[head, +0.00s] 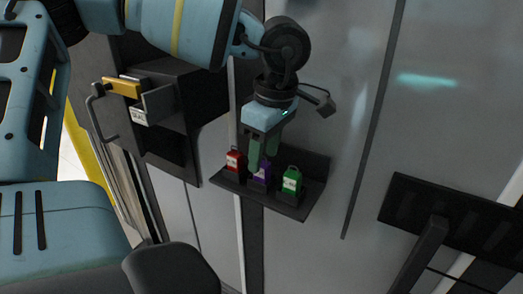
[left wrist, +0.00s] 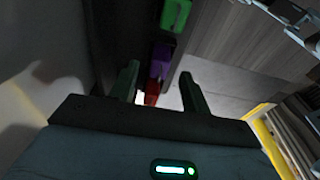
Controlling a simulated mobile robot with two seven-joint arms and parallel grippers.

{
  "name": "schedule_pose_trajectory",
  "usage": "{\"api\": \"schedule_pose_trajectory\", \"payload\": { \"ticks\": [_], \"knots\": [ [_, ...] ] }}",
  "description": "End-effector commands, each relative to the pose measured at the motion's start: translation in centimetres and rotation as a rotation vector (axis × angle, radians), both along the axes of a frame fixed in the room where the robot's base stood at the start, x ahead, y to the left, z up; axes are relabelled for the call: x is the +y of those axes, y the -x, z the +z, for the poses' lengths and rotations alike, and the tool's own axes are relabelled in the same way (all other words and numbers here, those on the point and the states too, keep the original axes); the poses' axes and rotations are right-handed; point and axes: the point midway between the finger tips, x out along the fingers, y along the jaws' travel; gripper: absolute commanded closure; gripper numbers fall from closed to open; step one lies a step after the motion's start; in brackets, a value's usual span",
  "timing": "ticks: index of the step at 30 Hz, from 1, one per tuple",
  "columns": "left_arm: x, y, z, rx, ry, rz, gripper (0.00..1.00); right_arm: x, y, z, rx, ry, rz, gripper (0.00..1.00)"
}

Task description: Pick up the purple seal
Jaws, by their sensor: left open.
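The purple seal (head: 263,174) stands between a red seal (head: 234,160) and a green seal (head: 291,181) on a small dark shelf (head: 290,210). My left gripper (head: 262,156) is open and points down at the purple seal, its green fingers close above and partly in front of it. In the left wrist view the purple seal (left wrist: 160,62) shows beyond and between the fingertips (left wrist: 158,78), with the green seal (left wrist: 174,14) above it and the red seal (left wrist: 151,93) below. Whether the fingers touch the purple seal, I cannot tell. My right gripper is not in view.
The shelf is on a grey panel wall and has a raised back plate. A dark box with a yellow-topped latch and handle (head: 122,88) is to its left. A dark slotted bar (head: 465,220) is at the right. The neighbouring seals stand close on both sides.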

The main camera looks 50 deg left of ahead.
Motion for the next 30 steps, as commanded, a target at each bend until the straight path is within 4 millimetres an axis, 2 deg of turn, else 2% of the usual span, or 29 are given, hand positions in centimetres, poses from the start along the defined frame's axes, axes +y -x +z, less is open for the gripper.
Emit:
{"api": "schedule_pose_trajectory", "payload": {
  "ticks": [5, 13, 24, 30],
  "knots": [
    [0.3, 0.1, -1.7, 0.000, 0.000, -0.001, 0.53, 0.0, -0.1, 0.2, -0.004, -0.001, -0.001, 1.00],
    [0.3, 0.1, -2.0, -0.002, 0.000, 0.000, 0.53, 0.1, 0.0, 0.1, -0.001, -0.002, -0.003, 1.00],
    [0.3, 0.1, -2.0, -0.002, -0.001, 0.000, 1.00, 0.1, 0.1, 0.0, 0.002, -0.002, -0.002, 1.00],
    [0.3, 0.1, -1.9, -0.002, -0.001, 0.000, 1.00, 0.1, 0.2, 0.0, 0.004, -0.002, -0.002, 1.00]
  ]
}}
